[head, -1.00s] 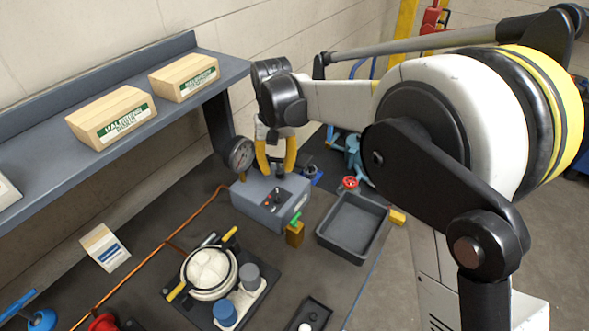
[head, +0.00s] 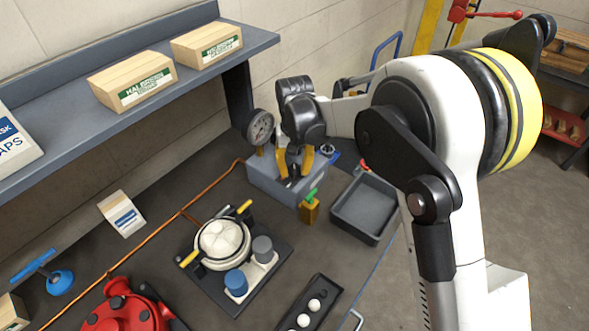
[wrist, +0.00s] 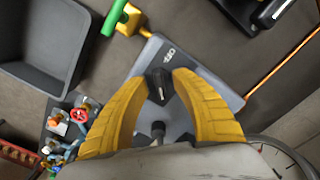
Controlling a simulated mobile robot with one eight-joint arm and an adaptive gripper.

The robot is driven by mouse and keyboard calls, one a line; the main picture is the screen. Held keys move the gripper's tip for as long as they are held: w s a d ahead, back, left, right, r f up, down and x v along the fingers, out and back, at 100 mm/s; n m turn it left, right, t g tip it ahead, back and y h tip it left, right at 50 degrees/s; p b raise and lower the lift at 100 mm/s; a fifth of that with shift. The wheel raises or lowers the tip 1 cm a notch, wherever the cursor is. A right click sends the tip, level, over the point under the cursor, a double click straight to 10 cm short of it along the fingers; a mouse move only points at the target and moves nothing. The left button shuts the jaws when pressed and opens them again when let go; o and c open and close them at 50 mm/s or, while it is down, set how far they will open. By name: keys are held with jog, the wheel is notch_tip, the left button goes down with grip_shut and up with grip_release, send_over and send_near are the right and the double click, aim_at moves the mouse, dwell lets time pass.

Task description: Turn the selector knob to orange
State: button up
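The grey control box (head: 262,184) stands on the bench under the pressure gauge, and it also shows in the wrist view (wrist: 212,88). A black selector knob (wrist: 159,86) with a pale mark sits on its top, between my yellow fingertips in the wrist view. My gripper (head: 294,172) is over the box, pointing down, with its fingers (wrist: 155,76) apart on either side of the knob. Small gaps seem to remain between fingers and knob. A second dark round part (wrist: 158,130) lies nearer the palm. No orange mark can be made out; the fingers hide part of the panel.
A gauge (head: 260,128) stands close left of my gripper. A green-handled brass valve (head: 309,207) and an empty grey bin (head: 366,208) are right of the box. A pot fixture (head: 222,244) is in front. The shelf (head: 130,115) overhangs at left.

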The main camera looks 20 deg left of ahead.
grip_shut()
jog(key=shift+n, duration=0.3)
jog(key=n+b, duration=0.1)
jog(key=n, duration=0.1)
jog(key=shift+n, duration=0.4)
jog(key=n, duration=0.3)
jog(key=shift+a+n+b, duration=0.1)
jog(key=shift+n+b, duration=0.2)
jog(key=shift+n, duration=0.1)
jog(key=n, duration=0.5)
jog(key=shift+s+b, duration=0.15)
jog(key=shift+b, duration=0.2)
jog(key=n, duration=0.5)
jog(key=shift+s, duration=0.1)
jog(key=shift+n, duration=0.4)
